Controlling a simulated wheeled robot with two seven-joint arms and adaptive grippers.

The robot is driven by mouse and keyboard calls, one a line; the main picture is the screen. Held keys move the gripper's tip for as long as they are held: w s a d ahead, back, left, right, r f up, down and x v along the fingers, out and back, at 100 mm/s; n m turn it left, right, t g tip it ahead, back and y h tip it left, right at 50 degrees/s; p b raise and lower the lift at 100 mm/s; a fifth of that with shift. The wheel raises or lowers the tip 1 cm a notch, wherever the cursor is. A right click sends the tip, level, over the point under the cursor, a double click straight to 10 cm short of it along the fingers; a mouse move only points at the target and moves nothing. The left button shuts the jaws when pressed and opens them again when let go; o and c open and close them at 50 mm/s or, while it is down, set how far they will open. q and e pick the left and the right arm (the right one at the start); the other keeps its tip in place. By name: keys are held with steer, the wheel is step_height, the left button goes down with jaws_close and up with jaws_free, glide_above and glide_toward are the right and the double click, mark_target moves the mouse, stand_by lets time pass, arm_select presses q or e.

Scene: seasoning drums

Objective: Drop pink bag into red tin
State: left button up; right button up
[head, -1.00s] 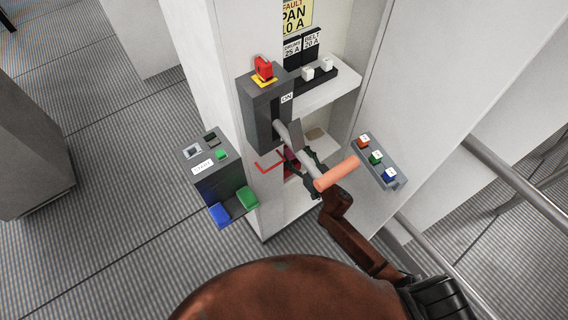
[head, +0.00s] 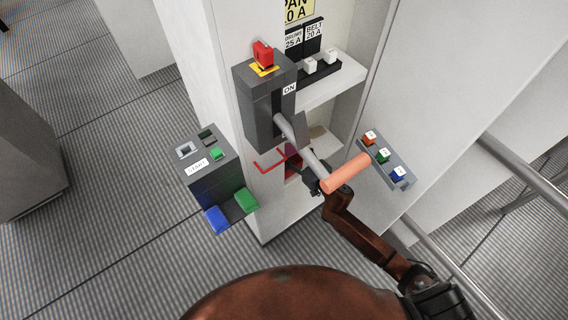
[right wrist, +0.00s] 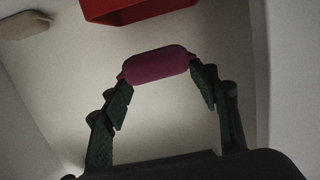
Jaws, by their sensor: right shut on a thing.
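The pink bag (right wrist: 158,64) is a small purple-pink pillow shape. In the right wrist view it is clasped by its two ends between the fingertips of my right gripper (right wrist: 160,80). The red tin (right wrist: 130,8) is at the top edge of that view, beyond the bag and apart from it; only part shows. In the head view my right gripper (head: 312,184) is in the cabinet's lower opening, partly hidden behind the grey lever. A bit of pink (head: 291,149) and red (head: 292,168) shows near it. My left gripper is out of view.
A grey lever (head: 298,140) with an orange handle (head: 346,174) juts from a switch box (head: 268,105) across the opening. A button strip (head: 384,160) is at the right. A control box (head: 208,165) stands left. A tan lump (right wrist: 25,24) lies near the tin.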

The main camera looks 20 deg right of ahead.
steer(key=o, duration=1.3)
steer(key=shift+c, duration=0.2)
steer(key=shift+s, duration=0.1)
steer(key=shift+s+d, duration=0.2)
steer(key=shift+s, duration=0.15)
steer(key=v, duration=1.1)
